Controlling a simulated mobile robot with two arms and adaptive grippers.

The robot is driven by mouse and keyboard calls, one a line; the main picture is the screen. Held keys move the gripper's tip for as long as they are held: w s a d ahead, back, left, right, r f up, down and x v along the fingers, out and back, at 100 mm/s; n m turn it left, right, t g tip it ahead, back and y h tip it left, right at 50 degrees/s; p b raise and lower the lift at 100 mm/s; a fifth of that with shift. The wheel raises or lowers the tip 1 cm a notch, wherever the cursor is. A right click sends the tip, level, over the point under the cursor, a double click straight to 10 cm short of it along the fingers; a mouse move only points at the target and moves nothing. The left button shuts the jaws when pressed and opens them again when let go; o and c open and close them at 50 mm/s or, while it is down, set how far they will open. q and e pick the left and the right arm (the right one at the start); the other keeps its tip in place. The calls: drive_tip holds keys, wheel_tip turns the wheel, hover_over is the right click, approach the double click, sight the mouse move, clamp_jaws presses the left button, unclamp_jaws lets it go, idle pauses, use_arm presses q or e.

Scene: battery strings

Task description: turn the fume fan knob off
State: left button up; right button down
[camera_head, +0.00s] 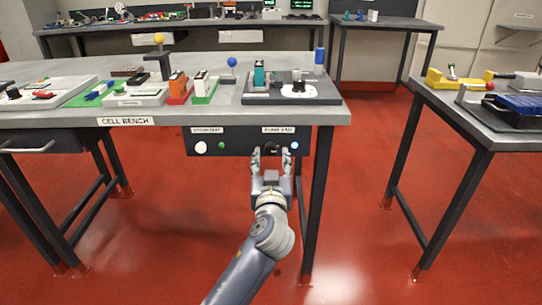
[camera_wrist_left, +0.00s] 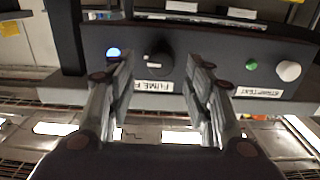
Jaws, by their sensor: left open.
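The fume fan knob (camera_head: 271,148) is a black round knob on the dark panel under the cell bench, below a white label. A lit blue lamp (camera_head: 294,145) is to its right. My left gripper (camera_head: 270,157) is open in front of the knob, one finger to each side. In the left wrist view, seen upside down, the black knob (camera_wrist_left: 158,62) shows between the open fingers (camera_wrist_left: 160,70), with gaps on both sides. A small white mark shows on it. The blue lamp (camera_wrist_left: 113,53) is lit. My right gripper is not in view.
A white knob (camera_head: 201,148) and green lamp (camera_head: 222,145) sit at the panel's left. The cell bench (camera_head: 165,118) carries several fixtures above. A second bench (camera_head: 483,133) stands at right. The red floor is clear between them.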

sight(271, 151)
use_arm(q)
drive_tip(key=shift+w, duration=1.65)
drive_tip(key=shift+c, duration=0.6)
drive_tip(key=c, duration=0.9)
